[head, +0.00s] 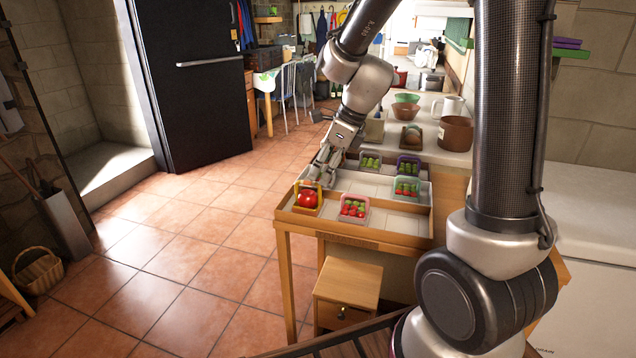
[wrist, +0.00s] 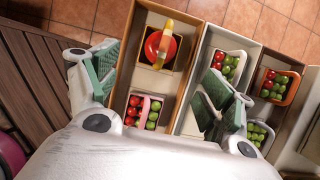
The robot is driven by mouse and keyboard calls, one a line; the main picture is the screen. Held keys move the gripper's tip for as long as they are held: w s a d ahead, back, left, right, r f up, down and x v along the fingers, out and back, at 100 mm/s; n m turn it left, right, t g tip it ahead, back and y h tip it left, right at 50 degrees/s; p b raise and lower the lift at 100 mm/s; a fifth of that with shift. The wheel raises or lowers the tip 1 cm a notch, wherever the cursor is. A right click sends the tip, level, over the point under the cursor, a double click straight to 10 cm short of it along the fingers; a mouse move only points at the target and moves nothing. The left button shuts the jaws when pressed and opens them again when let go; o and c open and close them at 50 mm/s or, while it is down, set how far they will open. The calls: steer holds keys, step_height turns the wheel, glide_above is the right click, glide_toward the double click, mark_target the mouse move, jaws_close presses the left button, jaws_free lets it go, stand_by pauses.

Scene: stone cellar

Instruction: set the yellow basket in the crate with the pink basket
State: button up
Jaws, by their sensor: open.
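The yellow basket (head: 308,210), with a yellow handle and a big red fruit or vegetable in it, stands at the left end of the front wooden crate (head: 385,235). The pink basket (head: 354,219), holding red and green round items, stands in the same crate to its right, apart from it. In the wrist view, the yellow basket (wrist: 166,24) and the pink basket (wrist: 146,99) share one crate (wrist: 127,75). My gripper (wrist: 158,88) is open and empty, its fingers spread wide above the crates. In the head view my gripper (head: 318,172) is close behind the yellow basket.
Further crates hold other baskets: a pale one (head: 406,196), a purple one (head: 409,162) and a green one (head: 370,157). An orange basket (wrist: 291,86) shows in the wrist view. Bowls (head: 406,112) and a brown pot (head: 455,134) stand on the counter behind.

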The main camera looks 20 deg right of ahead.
steer(key=s+d+r+n+h, duration=0.1)
steer(key=s+d+r+n, duration=0.2)
steer(key=s+n, duration=0.5)
steer(key=s+d+r+n+t+h, duration=0.1)
steer(key=s+d+r+n, duration=0.3)
steer(key=s+n, duration=0.4)
steer(key=s+d+r+n+h, duration=0.1)
steer(key=s+d+r+n, duration=0.3)
steer(key=s+n, duration=0.4)
steer(key=shift+d+r+n+h, duration=0.25)
steer(key=shift+r+n+h, duration=0.15)
steer(key=shift+n, duration=0.2)
